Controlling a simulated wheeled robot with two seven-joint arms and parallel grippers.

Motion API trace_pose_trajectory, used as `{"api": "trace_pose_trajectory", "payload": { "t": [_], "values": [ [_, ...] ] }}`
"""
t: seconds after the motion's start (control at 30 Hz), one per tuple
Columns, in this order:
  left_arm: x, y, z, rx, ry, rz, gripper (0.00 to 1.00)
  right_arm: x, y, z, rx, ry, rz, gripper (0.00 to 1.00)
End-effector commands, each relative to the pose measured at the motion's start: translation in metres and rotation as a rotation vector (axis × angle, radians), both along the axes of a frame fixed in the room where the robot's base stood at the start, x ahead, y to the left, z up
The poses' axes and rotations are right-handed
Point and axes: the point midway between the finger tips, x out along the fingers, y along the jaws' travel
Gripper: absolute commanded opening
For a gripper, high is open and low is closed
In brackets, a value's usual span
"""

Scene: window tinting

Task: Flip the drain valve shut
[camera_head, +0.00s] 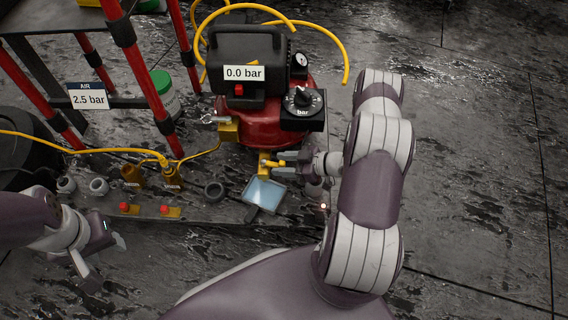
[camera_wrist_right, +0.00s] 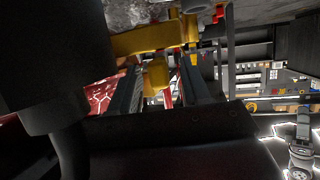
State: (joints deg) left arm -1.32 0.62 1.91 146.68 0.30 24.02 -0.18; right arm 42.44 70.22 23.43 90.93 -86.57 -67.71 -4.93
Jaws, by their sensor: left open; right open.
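The drain valve (camera_head: 268,163) is a small yellow fitting low at the front of the red compressor tank (camera_head: 262,128). My right gripper (camera_head: 277,164) is at it, its fingers pointing left toward the yellow part. In the right wrist view, the yellow valve (camera_wrist_right: 157,74) sits between the two open fingers of my right gripper (camera_wrist_right: 160,95); whether they touch it I cannot tell. A yellow bar crosses above it. My left gripper (camera_head: 103,262) is open and empty at lower left, away from the valve.
A pale blue tray (camera_head: 264,194) lies just below the valve. Gauges, a pressure knob (camera_head: 302,100) and yellow hoses sit around the compressor. A red-legged stand (camera_head: 146,79) is at left, with several small fittings on the floor. The right-hand floor is clear.

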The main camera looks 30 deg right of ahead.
Motion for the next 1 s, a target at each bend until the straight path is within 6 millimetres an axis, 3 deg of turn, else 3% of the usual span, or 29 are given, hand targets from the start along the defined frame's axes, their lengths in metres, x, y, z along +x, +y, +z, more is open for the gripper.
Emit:
{"api": "trace_pose_trajectory", "payload": {
  "t": [0.03,0.13,0.17,0.3,0.6,0.87,0.9,0.93,1.0],
  "values": [
    [0.000,0.000,0.000,0.000,0.000,0.000,0.47,0.000,0.000,0.000,0.000,0.000,0.000,0.37],
    [0.000,0.000,0.000,0.000,0.000,0.000,0.47,0.000,0.000,0.000,0.000,0.000,0.000,0.04],
    [0.000,0.000,0.000,0.000,0.000,0.000,0.47,0.000,0.000,0.000,0.000,0.000,0.000,0.00],
    [0.000,0.000,-0.001,0.000,0.000,0.000,0.47,0.001,-0.001,-0.001,-0.001,-0.003,0.012,0.00],
    [0.000,0.000,-0.014,0.000,0.000,0.000,0.47,0.012,-0.010,-0.001,-0.001,-0.003,0.228,0.00],
    [0.000,0.000,-0.012,0.000,0.000,0.000,0.47,0.012,-0.010,0.000,-0.002,-0.001,0.233,0.00],
    [0.000,0.000,-0.012,0.000,0.000,0.000,0.47,0.012,-0.010,0.000,-0.002,-0.001,0.233,0.39],
    [0.000,0.000,-0.012,0.000,0.000,0.000,0.47,0.012,-0.010,0.000,-0.002,-0.001,0.233,0.47],
    [0.000,0.000,-0.012,0.000,0.000,0.000,0.47,0.012,-0.010,0.000,-0.002,-0.001,0.233,0.47]
  ]
}}
